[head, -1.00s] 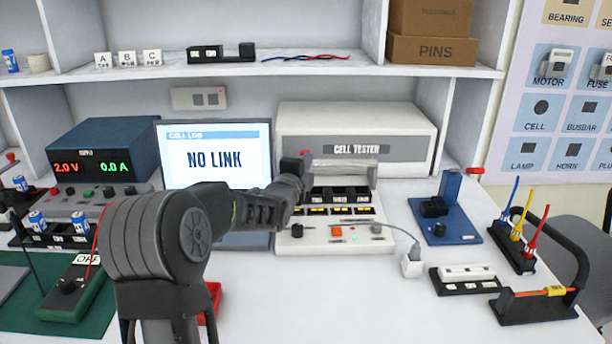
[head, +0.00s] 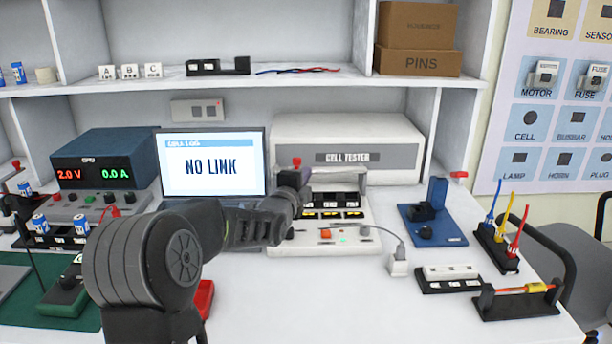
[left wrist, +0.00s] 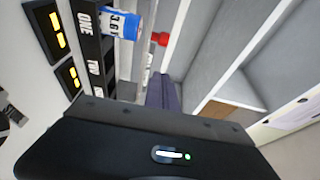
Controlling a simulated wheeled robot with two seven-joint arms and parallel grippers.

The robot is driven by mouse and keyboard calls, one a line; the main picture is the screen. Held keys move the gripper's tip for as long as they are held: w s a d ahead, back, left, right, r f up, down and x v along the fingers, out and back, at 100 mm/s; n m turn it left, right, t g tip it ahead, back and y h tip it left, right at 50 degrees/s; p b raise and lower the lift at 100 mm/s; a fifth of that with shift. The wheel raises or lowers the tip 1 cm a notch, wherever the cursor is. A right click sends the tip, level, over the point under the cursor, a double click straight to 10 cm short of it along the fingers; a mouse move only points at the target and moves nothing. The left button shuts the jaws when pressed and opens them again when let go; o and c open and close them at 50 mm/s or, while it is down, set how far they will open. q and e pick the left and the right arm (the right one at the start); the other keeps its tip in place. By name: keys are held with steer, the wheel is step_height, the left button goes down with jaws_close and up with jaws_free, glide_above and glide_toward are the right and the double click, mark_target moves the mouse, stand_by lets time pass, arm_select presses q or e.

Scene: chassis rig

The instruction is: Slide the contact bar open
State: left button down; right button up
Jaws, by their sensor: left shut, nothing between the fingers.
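The cell tester's slot unit (head: 318,243) stands in front of the tester box, with a row of black slots and yellow displays. A grey bar (head: 338,180), apparently the contact bar, lies across the back of the slots. A red knob (head: 297,162) rises at its left end and shows in the left wrist view (left wrist: 160,39). My left gripper (head: 291,180) is shut and empty at the bar's left end, close to the knob; I cannot tell whether it touches. In the left wrist view a blue cell (left wrist: 122,22) sits by the ONE label. My right gripper is out of view.
A laptop (head: 211,165) reading NO LINK stands left of the slot unit. A blue fixture (head: 432,215) and a black-and-white block (head: 449,278) are to the right. A cable runs to a white plug (head: 398,264). The front middle table is clear.

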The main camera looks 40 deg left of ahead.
arm_select(q)
steer(key=v, duration=0.8)
steer(key=shift+a+f, duration=0.2)
steer(key=shift+f, duration=0.15)
steer(key=shift+s, duration=0.1)
